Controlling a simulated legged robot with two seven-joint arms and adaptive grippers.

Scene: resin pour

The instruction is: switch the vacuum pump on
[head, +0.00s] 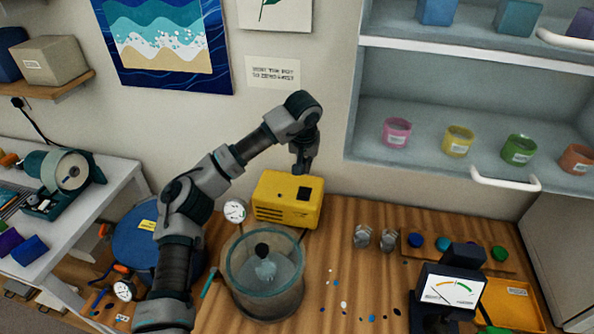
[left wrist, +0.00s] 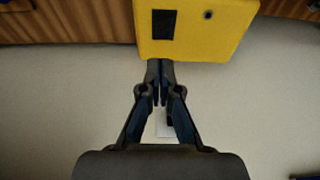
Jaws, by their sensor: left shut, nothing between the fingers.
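The yellow vacuum pump (head: 275,203) stands at the back of the wooden bench, against the wall. My left gripper (head: 302,170) points down above the pump's back edge, close to the switch. In the left wrist view the pump (left wrist: 222,40) lies just beyond the shut, empty fingertips (left wrist: 160,68), with the black square (left wrist: 162,24) a little past them. Whether the fingertips touch the pump is unclear. My right gripper is not in view.
A glass chamber (head: 262,300) stands in front of the pump, with a round gauge (head: 235,211) beside it. A wall shelf (head: 455,110) holds several coloured jars.

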